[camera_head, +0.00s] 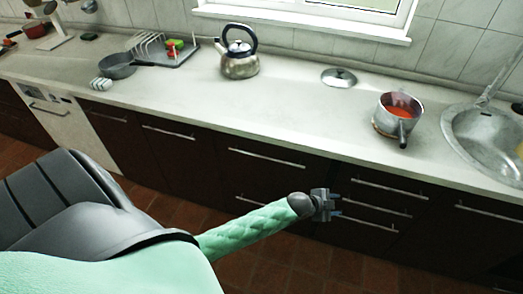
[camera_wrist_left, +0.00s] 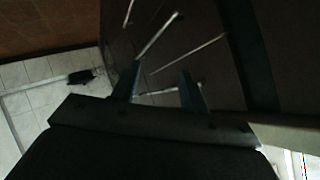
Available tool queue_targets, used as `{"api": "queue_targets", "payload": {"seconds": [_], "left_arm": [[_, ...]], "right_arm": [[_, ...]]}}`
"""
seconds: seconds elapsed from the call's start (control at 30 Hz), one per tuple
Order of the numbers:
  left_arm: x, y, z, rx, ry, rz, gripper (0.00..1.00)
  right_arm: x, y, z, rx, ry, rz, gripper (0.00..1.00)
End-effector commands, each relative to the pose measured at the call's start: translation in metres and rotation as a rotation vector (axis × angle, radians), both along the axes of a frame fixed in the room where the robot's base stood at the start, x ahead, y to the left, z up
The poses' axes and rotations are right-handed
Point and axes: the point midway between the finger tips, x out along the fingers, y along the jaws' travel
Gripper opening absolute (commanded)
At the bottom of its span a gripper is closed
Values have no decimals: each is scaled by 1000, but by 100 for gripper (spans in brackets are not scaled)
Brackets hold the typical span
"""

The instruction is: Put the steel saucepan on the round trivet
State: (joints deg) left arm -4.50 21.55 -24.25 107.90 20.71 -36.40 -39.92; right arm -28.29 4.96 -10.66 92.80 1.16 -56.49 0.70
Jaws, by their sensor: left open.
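The steel saucepan (camera_head: 387,119) stands upright on the counter at the right, with red contents inside and its dark handle pointing toward the front edge. A tan round edge shows under the saucepan and looks like the round trivet (camera_head: 377,128); most of it is hidden by the pan. My left gripper (camera_head: 335,205) is open and empty, below counter height in front of the dark drawers, to the lower left of the saucepan and apart from it. In the left wrist view its two fingers (camera_wrist_left: 160,85) are spread with nothing between them. My right gripper is not in view.
A sink (camera_head: 487,140) is right of the saucepan. A lid (camera_head: 339,77) lies behind it to the left. A kettle (camera_head: 240,65), a dark pan (camera_head: 117,66) and a dish rack (camera_head: 150,47) stand further left. The middle counter front is clear. Drawer handles (camera_head: 378,208) stick out near my left gripper.

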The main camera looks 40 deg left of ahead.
Motion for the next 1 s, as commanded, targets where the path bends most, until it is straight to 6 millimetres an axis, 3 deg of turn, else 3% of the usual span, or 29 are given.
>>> {"api": "queue_targets", "payload": {"seconds": [0.03,0.17,0.3,0.4,0.5,0.6,0.7,0.8,1.0], "left_arm": [[-21,4,-34,-21,88,61,44],[-78,21,-116,-59,313,234,44],[-157,39,-199,-78,545,433,44],[-218,49,-248,-81,693,571,44],[-275,56,-283,-76,811,692,44],[-318,61,-306,-68,893,782,44],[-344,64,-318,-60,939,837,44],[-355,65,-323,-58,958,862,44],[-356,65,-324,-57,961,865,44]], "right_arm": [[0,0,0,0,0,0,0],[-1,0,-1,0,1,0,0],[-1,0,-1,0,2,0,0],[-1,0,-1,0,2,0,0],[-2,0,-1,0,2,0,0],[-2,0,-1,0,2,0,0],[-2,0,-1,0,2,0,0],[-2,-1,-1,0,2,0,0],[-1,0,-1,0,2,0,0]]}}
